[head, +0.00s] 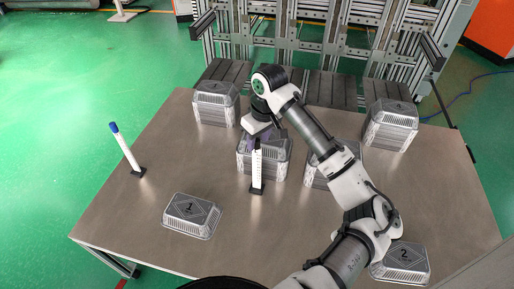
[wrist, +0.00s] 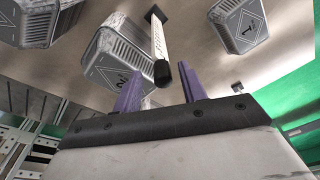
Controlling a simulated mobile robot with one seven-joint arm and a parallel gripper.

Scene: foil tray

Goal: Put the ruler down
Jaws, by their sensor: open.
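A white ruler (head: 256,168) with a dark top end stands upright on a black foot on the table, in front of the middle tray stack. It also shows in the wrist view (wrist: 158,42), its dark end towards me. My gripper (head: 260,138) is at its top, with purple fingers. In the wrist view the gripper (wrist: 161,70) is open, one finger on either side of the ruler's dark end, with gaps visible. A second white ruler (head: 129,154) with a blue top leans on a black foot at the table's left.
The table (head: 140,205) carries several foil tray stacks, including back left (head: 216,104), middle (head: 263,160) and back right (head: 391,124). Low trays marked 1 (head: 191,214) and 2 (head: 401,262) lie at the front. A metal frame (head: 330,38) stands behind.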

